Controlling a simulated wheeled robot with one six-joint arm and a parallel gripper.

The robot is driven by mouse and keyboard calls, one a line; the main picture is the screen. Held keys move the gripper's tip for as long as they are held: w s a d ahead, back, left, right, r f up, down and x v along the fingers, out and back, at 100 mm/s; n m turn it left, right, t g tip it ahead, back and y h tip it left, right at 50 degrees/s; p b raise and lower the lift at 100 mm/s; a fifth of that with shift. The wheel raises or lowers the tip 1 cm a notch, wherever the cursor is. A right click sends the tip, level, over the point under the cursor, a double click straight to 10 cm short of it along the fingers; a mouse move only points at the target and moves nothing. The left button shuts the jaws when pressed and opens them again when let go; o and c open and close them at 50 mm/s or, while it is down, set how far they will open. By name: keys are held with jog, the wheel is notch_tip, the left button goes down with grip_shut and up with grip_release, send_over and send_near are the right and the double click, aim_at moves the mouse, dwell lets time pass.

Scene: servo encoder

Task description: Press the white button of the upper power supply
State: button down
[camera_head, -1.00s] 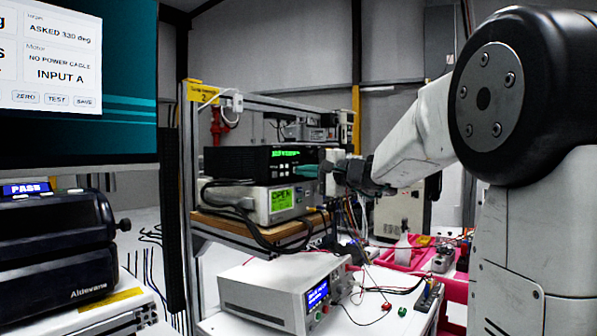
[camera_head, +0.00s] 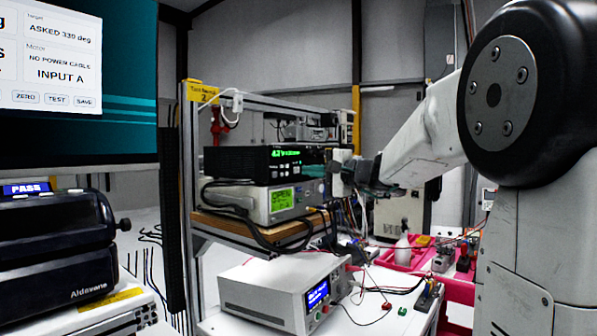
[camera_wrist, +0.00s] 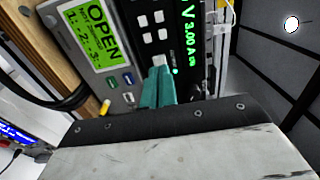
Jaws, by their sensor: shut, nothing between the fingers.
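The upper power supply (camera_head: 236,160) is a black box with a green readout on the shelf, on top of a grey unit. In the wrist view its dark front (camera_wrist: 190,75) shows green digits and several pale buttons. A white button (camera_wrist: 158,60) lies just beyond my fingertips in that view. My gripper (camera_wrist: 157,72) has teal fingers that are shut and empty, pointing at the panel. I cannot tell whether they touch it. In the head view my wrist is right of the power supply, and the fingertips are hard to make out.
The grey unit (camera_head: 258,203) below has a green display reading OPEN in the wrist view (camera_wrist: 95,30). A white bench supply (camera_head: 262,292) stands lower, with loose wires to its right. Black cables hang at the shelf (camera_head: 300,236). A monitor (camera_head: 120,130) stands at the left.

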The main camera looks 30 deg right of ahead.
jog(key=shift+s, duration=0.1)
jog(key=v, duration=0.7)
jog(key=shift+s, duration=0.15)
jog(key=shift+d, duration=0.1)
